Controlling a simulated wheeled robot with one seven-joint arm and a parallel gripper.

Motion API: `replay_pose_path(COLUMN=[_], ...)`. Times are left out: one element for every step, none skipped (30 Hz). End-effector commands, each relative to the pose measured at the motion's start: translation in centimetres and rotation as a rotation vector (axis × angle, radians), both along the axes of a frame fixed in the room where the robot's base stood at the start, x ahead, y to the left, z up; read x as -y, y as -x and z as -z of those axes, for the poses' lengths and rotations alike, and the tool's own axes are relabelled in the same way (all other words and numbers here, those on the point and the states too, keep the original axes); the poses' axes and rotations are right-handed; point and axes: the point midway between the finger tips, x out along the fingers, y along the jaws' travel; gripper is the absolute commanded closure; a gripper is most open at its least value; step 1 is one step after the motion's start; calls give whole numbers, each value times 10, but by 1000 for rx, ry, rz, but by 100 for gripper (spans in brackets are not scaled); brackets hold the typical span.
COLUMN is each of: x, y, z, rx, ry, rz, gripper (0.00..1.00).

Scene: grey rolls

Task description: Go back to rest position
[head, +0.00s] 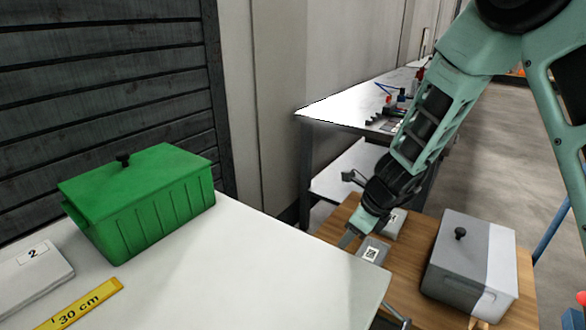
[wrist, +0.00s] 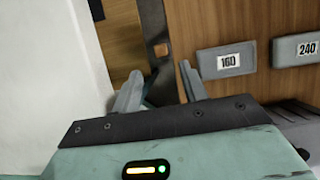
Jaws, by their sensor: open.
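My gripper (head: 349,238) hangs low on my outstretched arm in the head view, over the wooden table close to the right edge of the white table. In the wrist view my gripper (wrist: 160,85) has its two fingers apart with nothing between them. A grey piece labelled 160 (wrist: 227,60) lies on the wooden surface to the right of the fingers, apart from them. Another grey piece labelled 240 (wrist: 296,49) lies farther right, cut by the frame. In the head view, two labelled grey pieces lie near my gripper, one nearer (head: 372,252) and one partly hidden behind it (head: 394,223).
The white table (head: 250,275) carries a green lidded box (head: 150,200), a yellow 30 cm strip (head: 85,303) and a grey-white block marked 2 (head: 35,270). A grey lidded box (head: 470,265) stands on the wooden table (head: 415,312). A workbench (head: 345,108) stands behind my arm.

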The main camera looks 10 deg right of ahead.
Motion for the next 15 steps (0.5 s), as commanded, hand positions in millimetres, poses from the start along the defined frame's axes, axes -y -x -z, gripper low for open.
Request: replay_pose_path(x=[1, 2, 5, 7, 9, 13, 16, 20, 26, 30, 35, 40, 44, 48, 53], y=[3, 5, 9, 14, 20, 29, 36, 44, 56, 64, 72, 82, 88, 95, 103], z=[-4, -8, -13, -19, -24, -33, -40, -47, -55, -61, -66, -72, -77, -80, -85], rx=[11, 21, 40, 56, 75, 104, 128, 151, 180, 201, 219, 241, 254, 265, 277], ry=[12, 25, 48, 72, 100, 143, 178, 216, 268, 308, 346, 393, 426, 455, 493], rz=[-39, -79, -153, -224, -309, -440, -549, -663, -818, -933, -1044, -1185, -1281, -1374, -1488], gripper=[57, 57, 57, 57, 57, 57, 57, 57, 57, 57, 57, 57, 57, 57, 57])
